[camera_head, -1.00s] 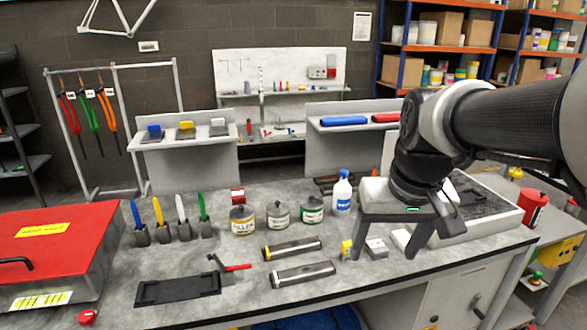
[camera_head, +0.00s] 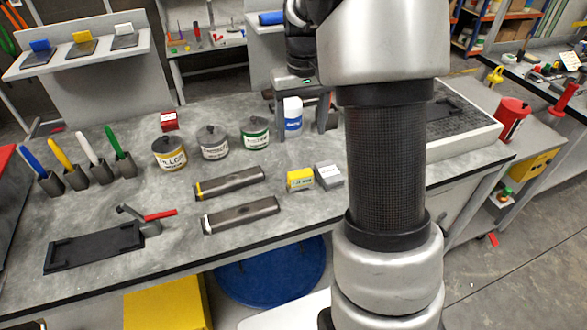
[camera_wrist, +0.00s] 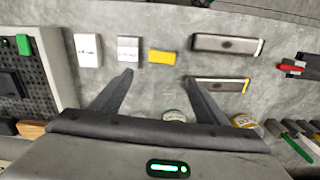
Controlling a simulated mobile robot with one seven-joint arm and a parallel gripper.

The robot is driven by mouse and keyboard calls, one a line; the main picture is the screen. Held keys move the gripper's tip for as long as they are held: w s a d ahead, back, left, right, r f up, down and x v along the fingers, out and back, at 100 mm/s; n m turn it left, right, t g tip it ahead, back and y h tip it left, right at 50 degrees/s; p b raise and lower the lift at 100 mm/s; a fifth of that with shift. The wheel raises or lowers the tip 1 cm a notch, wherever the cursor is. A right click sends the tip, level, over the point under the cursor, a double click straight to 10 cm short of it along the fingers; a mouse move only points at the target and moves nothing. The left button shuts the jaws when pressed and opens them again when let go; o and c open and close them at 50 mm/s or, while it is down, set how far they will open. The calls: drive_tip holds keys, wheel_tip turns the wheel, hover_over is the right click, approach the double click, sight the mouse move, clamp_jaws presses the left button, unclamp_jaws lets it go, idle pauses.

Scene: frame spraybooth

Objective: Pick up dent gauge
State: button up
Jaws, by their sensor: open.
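No label picks out the dent gauge, so I cannot tell which item it is. A red-handled tool (camera_head: 160,214) lies beside a flat black holder (camera_head: 95,246) at the bench's front left; it also shows in the wrist view (camera_wrist: 291,67). Two long metal-topped bars (camera_head: 230,184) (camera_head: 241,214) lie mid-bench. A yellow box (camera_head: 300,180) and a grey-white box (camera_head: 328,177) sit to their right. My gripper (camera_head: 301,130) is open and empty above the bench. In the wrist view the yellow box (camera_wrist: 162,57) lies just beyond the fingertips (camera_wrist: 158,77).
Tins (camera_head: 213,142) and a white bottle (camera_head: 293,113) stand along the back; the bottle is partly hidden by my gripper. Upright coloured-handled tools (camera_head: 86,160) stand at the left. A raised perforated tray (camera_head: 462,135) is at the right.

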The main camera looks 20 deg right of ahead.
sight(300, 172)
drive_tip(key=f, duration=1.7)
drive_tip(key=shift+s+a+f+b, duration=0.1)
drive_tip(key=shift+s+a+b, duration=0.1)
drive_tip(key=shift+b, duration=0.1)
